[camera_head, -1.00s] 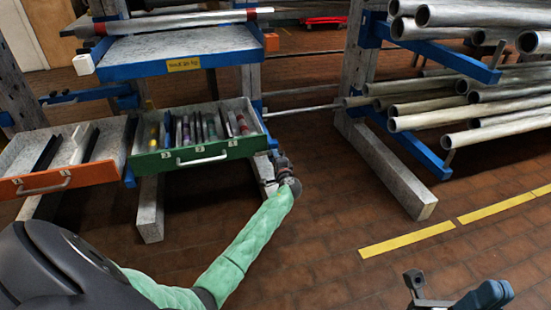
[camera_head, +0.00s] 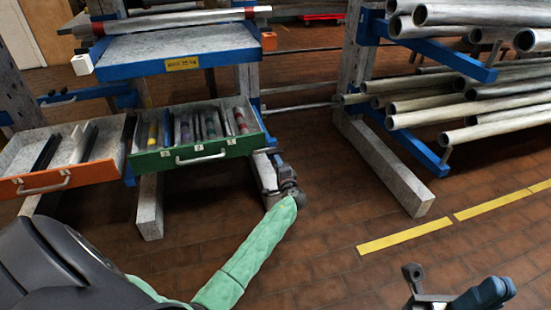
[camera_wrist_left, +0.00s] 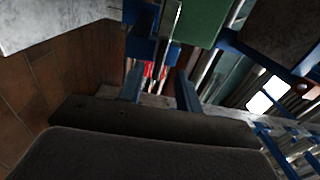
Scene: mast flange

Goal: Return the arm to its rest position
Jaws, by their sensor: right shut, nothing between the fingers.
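My left arm, in a green sleeve, reaches out from the lower left in the head view. Its gripper (camera_head: 277,163) is small there, just right of the open green drawer (camera_head: 195,158). In the left wrist view the two fingers of this gripper (camera_wrist_left: 160,90) stand apart with nothing held between them. Part of the green drawer (camera_wrist_left: 198,22) shows at the top of that view. My right gripper (camera_head: 412,274) is at the bottom right of the head view, above the floor, shut and empty.
An open orange drawer (camera_head: 62,180) is beside the green one; both hold several items. A blue-edged shelf (camera_head: 175,47) is above. A grey post and foot (camera_head: 395,178) and racks of metal pipes (camera_head: 470,103) stand right. Brown floor with a yellow line (camera_head: 405,236) is clear between.

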